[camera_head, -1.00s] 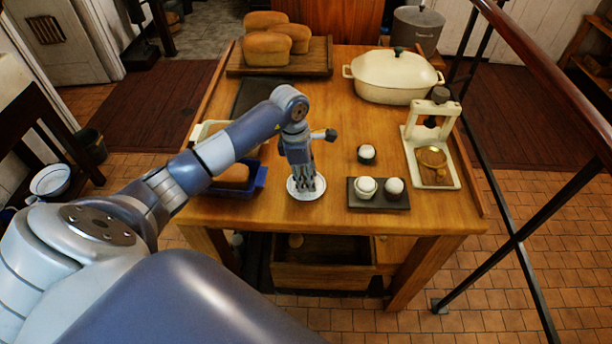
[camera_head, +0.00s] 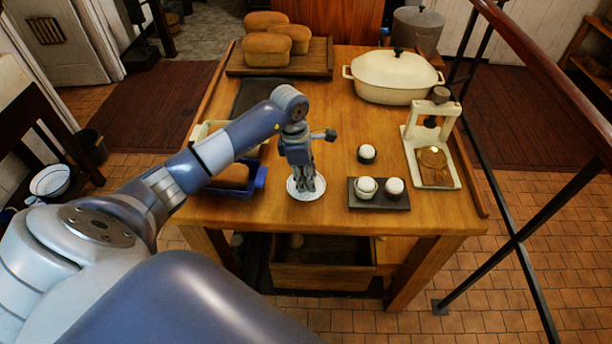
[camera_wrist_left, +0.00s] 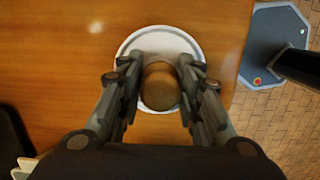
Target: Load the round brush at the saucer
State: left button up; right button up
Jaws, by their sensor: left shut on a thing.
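The white saucer (camera_head: 306,198) lies on the wooden table, near its front edge. My left gripper (camera_head: 306,184) points straight down over it. In the left wrist view, the saucer (camera_wrist_left: 157,37) shows behind a round brown wooden thing (camera_wrist_left: 160,88), seen end-on, which looks like the top of the round brush. My left gripper (camera_wrist_left: 158,92) is shut on it, with a finger on each side. The brush's lower part is hidden, so I cannot tell whether it touches the saucer. My right gripper is not in view.
A blue tray (camera_head: 260,180) with a loaf stands close left of the saucer. A dark tray (camera_head: 380,206) with two white round things in cups is to the right, another cup behind it. A cream press (camera_head: 451,150) and lidded pot (camera_head: 393,80) stand farther right. Loaves sit at the back.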

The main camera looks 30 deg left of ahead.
pick_arm(q)
jog(key=shift+r+p, duration=0.65)
jog(key=shift+r, duration=0.4)
jog(key=shift+r+p, duration=1.3)
jog(key=shift+r, duration=1.15)
